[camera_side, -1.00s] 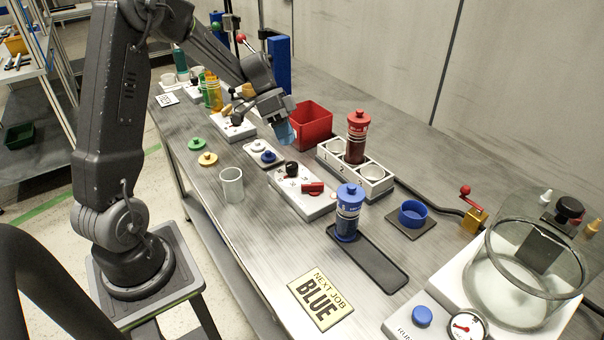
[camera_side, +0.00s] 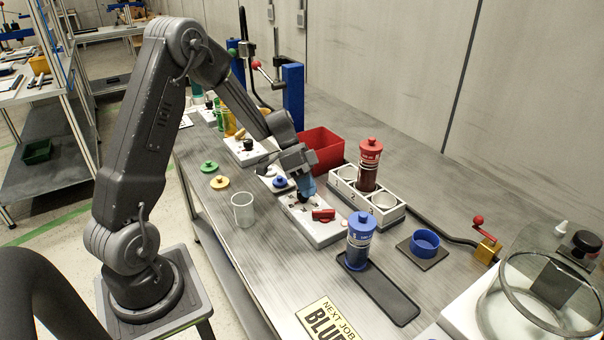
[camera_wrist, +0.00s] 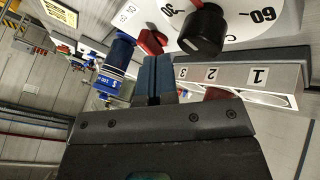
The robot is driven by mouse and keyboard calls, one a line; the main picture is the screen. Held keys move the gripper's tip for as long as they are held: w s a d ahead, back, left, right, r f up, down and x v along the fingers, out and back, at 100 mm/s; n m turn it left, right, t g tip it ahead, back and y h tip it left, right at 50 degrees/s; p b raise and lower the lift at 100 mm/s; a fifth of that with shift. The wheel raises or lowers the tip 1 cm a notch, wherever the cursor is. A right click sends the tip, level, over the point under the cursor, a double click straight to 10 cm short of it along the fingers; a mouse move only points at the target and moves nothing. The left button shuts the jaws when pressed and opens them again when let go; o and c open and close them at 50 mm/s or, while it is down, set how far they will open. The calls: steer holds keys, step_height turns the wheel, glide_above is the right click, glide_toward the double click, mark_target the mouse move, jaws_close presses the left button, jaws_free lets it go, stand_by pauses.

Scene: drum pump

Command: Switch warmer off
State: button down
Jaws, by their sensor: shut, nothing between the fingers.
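The warmer panel (camera_side: 318,228) is a white box with a red rocker-like switch (camera_side: 323,214) on top. In the wrist view its black dial knob (camera_wrist: 203,30) stands in a numbered scale reading "60", and the red switch (camera_wrist: 152,42) shows beside it, partly cut off by the fingers. My gripper (camera_side: 306,193) has blue fingertips, pressed together and empty, above the panel near the knob. The fingertips (camera_wrist: 157,72) also show in the wrist view, close below the switch. Contact with the panel cannot be told.
A white rack (camera_side: 366,196) numbered 1, 2, 3 holds a red bottle (camera_side: 369,165) just right of the panel. A blue bottle (camera_side: 357,240) stands on a black tray (camera_side: 395,300). A red bin (camera_side: 321,146) is behind my gripper. A clear cup (camera_side: 243,210) stands left.

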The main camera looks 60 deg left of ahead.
mark_target(310, 215)
steer(key=shift+x, duration=1.7)
steer(key=shift+s+d+n+t, duration=0.2)
steer(key=shift+s+n+t, duration=0.3)
steer(key=shift+n, duration=0.3)
steer(key=shift+s+d, duration=0.2)
steer(key=shift+s, duration=0.1)
steer(key=shift+w, duration=0.15)
steer(key=shift+w+a, duration=0.2)
steer(key=shift+w, duration=0.45)
